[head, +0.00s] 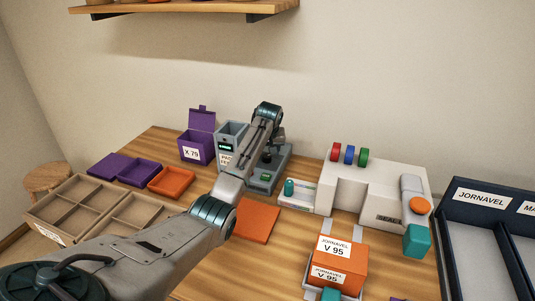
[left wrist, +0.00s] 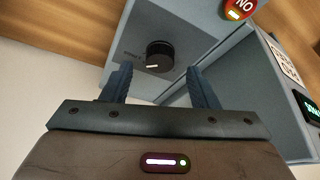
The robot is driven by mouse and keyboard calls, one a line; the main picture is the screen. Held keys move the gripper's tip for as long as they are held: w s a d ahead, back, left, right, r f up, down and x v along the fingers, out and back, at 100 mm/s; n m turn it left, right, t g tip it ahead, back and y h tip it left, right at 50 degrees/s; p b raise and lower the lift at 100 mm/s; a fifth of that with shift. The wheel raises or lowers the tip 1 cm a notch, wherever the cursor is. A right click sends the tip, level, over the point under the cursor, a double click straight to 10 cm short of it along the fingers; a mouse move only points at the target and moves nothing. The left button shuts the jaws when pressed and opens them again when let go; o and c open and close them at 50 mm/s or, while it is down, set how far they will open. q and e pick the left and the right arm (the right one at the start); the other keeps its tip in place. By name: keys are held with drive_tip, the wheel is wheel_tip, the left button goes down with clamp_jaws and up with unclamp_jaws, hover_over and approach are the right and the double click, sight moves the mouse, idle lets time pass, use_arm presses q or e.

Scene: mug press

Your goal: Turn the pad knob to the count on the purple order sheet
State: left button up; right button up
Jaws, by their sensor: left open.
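The pad knob (left wrist: 159,56) is a round black dial with a white pointer line, on the grey face of a machine in the left wrist view. My left gripper (left wrist: 158,76) is open, its two dark fingers on either side of the knob in the picture; I cannot tell whether they touch it. In the head view my left gripper (head: 272,158) is small and dark over the grey machine (head: 284,168), and the knob cannot be made out. A purple box (head: 196,147) has a label reading X 79. I cannot make out a purple order sheet. My right gripper is not in view.
A red button (left wrist: 240,8) marked NO is near the knob. Purple trays (head: 110,167), an orange tray (head: 172,181), a white machine (head: 380,190) and an orange box (head: 341,263) crowd the table.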

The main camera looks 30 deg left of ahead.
sight(267, 156)
use_arm(q)
drive_tip(key=shift+x, duration=1.6)
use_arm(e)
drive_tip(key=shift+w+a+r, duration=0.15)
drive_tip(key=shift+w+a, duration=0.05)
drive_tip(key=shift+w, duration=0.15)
use_arm(q)
drive_tip(key=c, duration=1)
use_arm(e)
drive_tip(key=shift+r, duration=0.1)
